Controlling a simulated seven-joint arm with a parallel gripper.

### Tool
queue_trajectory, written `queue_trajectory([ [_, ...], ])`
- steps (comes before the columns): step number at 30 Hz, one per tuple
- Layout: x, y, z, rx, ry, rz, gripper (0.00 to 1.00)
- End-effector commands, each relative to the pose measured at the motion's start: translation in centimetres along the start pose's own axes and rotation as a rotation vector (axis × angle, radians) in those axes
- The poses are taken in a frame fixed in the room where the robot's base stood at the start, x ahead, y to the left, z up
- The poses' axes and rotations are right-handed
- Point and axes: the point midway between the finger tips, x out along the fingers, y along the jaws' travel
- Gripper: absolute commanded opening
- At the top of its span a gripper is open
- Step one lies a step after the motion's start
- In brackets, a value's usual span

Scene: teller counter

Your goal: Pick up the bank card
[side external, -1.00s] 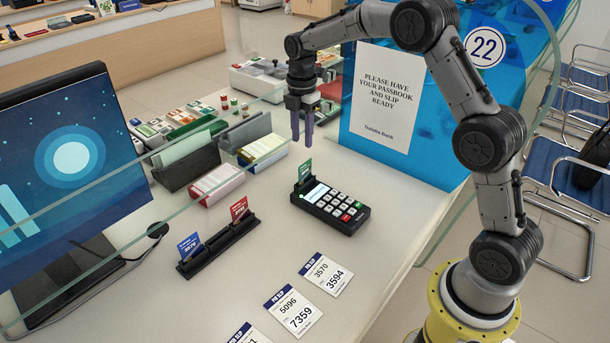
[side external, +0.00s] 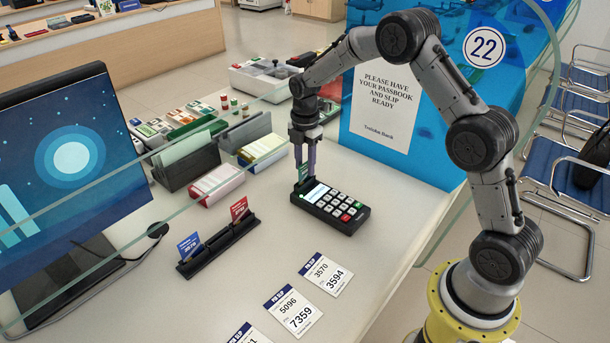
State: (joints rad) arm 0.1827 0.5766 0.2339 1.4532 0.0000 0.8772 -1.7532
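A green bank card (side external: 304,173) stands upright in the slot at the back end of the black card terminal (side external: 350,222). My gripper (side external: 305,168) points straight down over it. Its two purple-grey fingers are apart, with the tips at the height of the card's upper part. The card shows in the gap between them; I cannot tell whether either finger touches it. A blue card (side external: 189,247) and a red card (side external: 239,208) stand in a black holder (side external: 218,248) to the left of the terminal.
Paper PIN slips (side external: 293,311) lie at the front. A black tray with papers (side external: 187,166) and a white-and-red box (side external: 217,186) stand left of my gripper. A blue panel with a notice (side external: 382,98) is behind on the right. A monitor (side external: 70,170) and glass edges stand left.

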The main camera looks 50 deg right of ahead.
Motion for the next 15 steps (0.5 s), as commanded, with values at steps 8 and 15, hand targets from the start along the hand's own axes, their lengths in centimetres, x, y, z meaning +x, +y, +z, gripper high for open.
queue_trajectory([
  [8, -0.03, -0.01, -0.01, 0.000, 0.000, -0.001, 0.00],
  [15, -0.04, 0.00, 0.00, 0.000, 0.000, -0.001, 0.00],
])
